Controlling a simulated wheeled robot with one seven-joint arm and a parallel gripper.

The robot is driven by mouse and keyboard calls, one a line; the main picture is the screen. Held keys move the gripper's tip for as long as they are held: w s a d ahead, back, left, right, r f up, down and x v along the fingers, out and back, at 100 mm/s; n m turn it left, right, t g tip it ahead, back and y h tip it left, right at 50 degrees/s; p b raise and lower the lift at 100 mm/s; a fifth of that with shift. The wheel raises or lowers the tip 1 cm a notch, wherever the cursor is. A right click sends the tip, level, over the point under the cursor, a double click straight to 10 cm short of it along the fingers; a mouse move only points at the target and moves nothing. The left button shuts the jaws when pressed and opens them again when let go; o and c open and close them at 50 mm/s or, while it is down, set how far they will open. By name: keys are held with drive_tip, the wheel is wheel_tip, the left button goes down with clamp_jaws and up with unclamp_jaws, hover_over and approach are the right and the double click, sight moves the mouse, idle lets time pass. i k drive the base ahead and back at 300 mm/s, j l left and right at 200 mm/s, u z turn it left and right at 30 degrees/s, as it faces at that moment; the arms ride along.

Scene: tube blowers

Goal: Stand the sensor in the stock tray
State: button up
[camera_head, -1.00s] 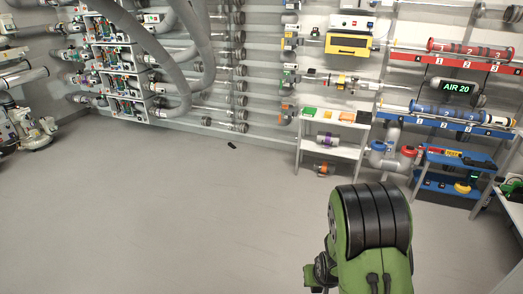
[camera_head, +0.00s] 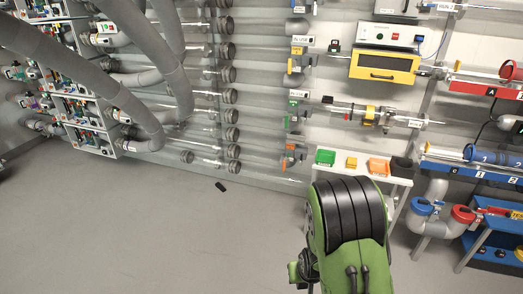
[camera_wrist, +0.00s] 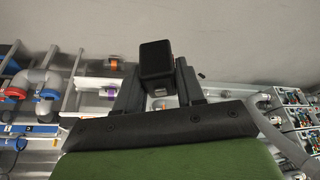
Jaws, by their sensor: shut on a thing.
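In the wrist view, my gripper (camera_wrist: 157,88) is shut on a dark box-shaped thing (camera_wrist: 155,57), which looks like the sensor. It sits between the two black fingers and sticks out past their tips. The head view shows my green arm, but the gripper's grip is hidden there. I cannot tell which is the stock tray. My gripper is apart from them.
A small dark object (camera_head: 221,187) lies on the floor. A yellow-fronted unit (camera_head: 384,67) hangs above the white table. A blue cart (camera_head: 493,229) and grey pipework (camera_head: 431,222) stand at right. Large grey hoses (camera_head: 173,75) hang at left. The floor at left front is clear.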

sight(325, 159)
drive_tip(key=i+z, duration=0.1)
drive_tip(key=i, duration=0.45)
drive_tip(key=i+j+z, duration=0.1)
drive_tip(key=i, duration=0.5)
drive_tip(key=i+j, duration=0.15)
drive_tip(key=i, duration=0.4)
drive_tip(key=i+j+z, duration=0.15)
drive_tip(key=i, duration=0.4)
drive_tip(key=i+j+z, duration=0.15)
drive_tip(key=i, duration=0.25)
drive_tip(key=i+j+z, duration=0.15)
drive_tip(key=i, duration=0.25)
drive_tip(key=i+j+z, duration=0.2)
drive_tip(key=i+j, duration=0.05)
drive_tip(key=i, duration=0.15)
